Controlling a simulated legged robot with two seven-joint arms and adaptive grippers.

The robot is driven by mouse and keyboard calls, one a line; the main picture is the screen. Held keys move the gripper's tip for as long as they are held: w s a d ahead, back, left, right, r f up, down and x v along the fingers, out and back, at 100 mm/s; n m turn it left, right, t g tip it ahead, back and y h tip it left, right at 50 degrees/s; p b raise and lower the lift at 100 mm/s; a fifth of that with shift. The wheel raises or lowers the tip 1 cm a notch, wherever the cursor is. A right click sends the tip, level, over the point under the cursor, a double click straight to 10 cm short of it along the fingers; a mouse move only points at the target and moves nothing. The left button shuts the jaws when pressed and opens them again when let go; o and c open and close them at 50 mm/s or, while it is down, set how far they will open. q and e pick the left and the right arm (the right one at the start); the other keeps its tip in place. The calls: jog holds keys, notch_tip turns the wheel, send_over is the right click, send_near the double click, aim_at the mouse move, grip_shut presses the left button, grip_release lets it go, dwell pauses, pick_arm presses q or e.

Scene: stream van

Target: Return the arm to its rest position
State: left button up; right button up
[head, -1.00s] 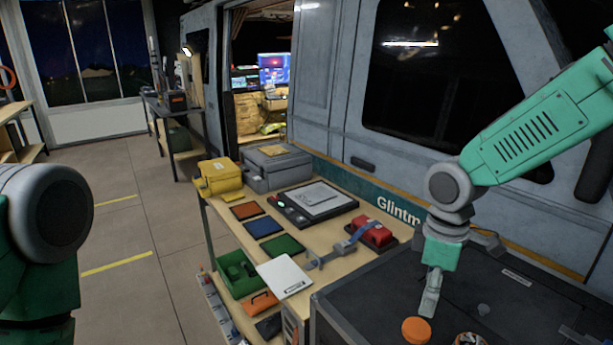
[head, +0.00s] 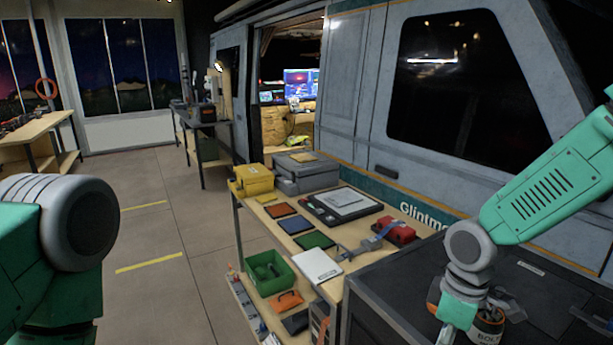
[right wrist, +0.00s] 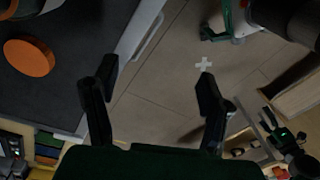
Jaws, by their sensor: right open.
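My right arm (head: 545,195) reaches in from the right of the head view, over the black case top. Its wrist hangs down at the bottom edge, where the fingertips are cut off. In the right wrist view my right gripper (right wrist: 155,85) is open, its two dark fingers wide apart. Nothing is between them but floor seen beyond. A part of my left arm (head: 75,230) fills the left side of the head view; its gripper is out of frame.
A black case (head: 400,290) lies under my right arm, with a can (head: 489,322) partly behind the wrist. An orange disc (right wrist: 29,57) lies on a dark surface. A wooden table (head: 345,238) with a green bin (head: 268,280) stands beside the van. Floor at left is clear.

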jog(key=s+a+f+m+b, duration=0.2)
jog(key=s+f+m, duration=0.1)
jog(key=s+f, duration=0.55)
jog(key=s+a+f+m+b, duration=0.1)
jog(key=s+f+m+b, duration=0.15)
jog(key=s+f, duration=0.6)
pick_arm(q)
notch_tip(320, 180, down, 7)
jog(key=b, duration=0.2)
jog(key=shift+a, duration=0.4)
pick_arm(e)
jog(key=s+d+f+m+t+h, duration=0.1)
jog(key=s+d+f+m, duration=0.3)
jog(key=s+f, duration=0.5)
jog(key=shift+d+f, duration=0.25)
jog(key=shift+d, duration=1)
pick_arm(q)
jog(key=shift+s+a, duration=0.1)
pick_arm(e)
jog(key=shift+a+m, duration=0.15)
jog(key=shift+m, duration=0.1)
